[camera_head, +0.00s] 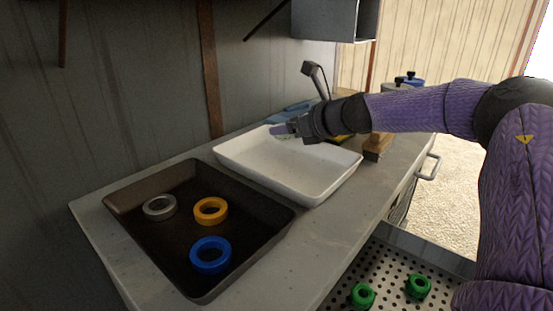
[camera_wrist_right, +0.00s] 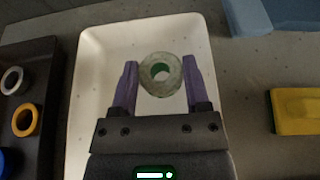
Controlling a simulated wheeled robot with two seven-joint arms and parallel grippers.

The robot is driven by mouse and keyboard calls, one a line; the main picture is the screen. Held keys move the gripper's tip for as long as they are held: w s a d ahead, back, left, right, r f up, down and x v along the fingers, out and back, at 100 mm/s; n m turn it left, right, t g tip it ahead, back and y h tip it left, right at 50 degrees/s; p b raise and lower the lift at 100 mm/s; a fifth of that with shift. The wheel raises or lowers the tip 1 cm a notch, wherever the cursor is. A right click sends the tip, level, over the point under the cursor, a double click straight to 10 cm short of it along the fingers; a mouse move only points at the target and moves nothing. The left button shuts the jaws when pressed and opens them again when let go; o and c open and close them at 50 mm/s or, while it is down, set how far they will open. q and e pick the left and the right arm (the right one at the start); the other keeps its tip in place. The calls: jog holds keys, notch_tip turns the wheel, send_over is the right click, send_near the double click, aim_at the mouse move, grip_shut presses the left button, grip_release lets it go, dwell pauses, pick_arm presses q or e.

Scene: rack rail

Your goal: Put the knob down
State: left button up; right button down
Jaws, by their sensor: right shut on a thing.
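The knob (camera_wrist_right: 161,74) is a mottled grey-green ring-shaped piece with a green middle. It sits between the two purple fingers of my right gripper (camera_wrist_right: 160,85) in the wrist view. In the head view my right gripper (camera_head: 282,130) is over the far part of the white tray (camera_head: 290,170), and only a little of the knob shows by the fingertips. The wrist view looks down on the white tray (camera_wrist_right: 100,50) behind the knob; the gap between knob and tray floor is hard to judge. My left gripper is out of view.
The dark tray (camera_head: 255,243) left of the white one holds a grey ring (camera_head: 160,208), an orange ring (camera_head: 196,212) and a blue ring (camera_head: 194,257). Green pieces (camera_head: 362,296) lie in a perforated basket below. A yellow block (camera_wrist_right: 296,111) lies right of the white tray.

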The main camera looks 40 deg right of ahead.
aim_at(287, 159)
notch_tip(287, 159, down, 5)
jog(key=shift+r+b, duration=0.1)
jog(key=shift+b, duration=0.85)
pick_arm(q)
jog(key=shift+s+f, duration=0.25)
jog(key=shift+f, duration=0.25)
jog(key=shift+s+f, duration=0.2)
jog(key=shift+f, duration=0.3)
pick_arm(e)
jog(key=shift+r, duration=0.1)
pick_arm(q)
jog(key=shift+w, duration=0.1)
pick_arm(e)
jog(key=shift+f, duration=0.2)
jog(key=shift+c, duration=0.3)
grip_release()
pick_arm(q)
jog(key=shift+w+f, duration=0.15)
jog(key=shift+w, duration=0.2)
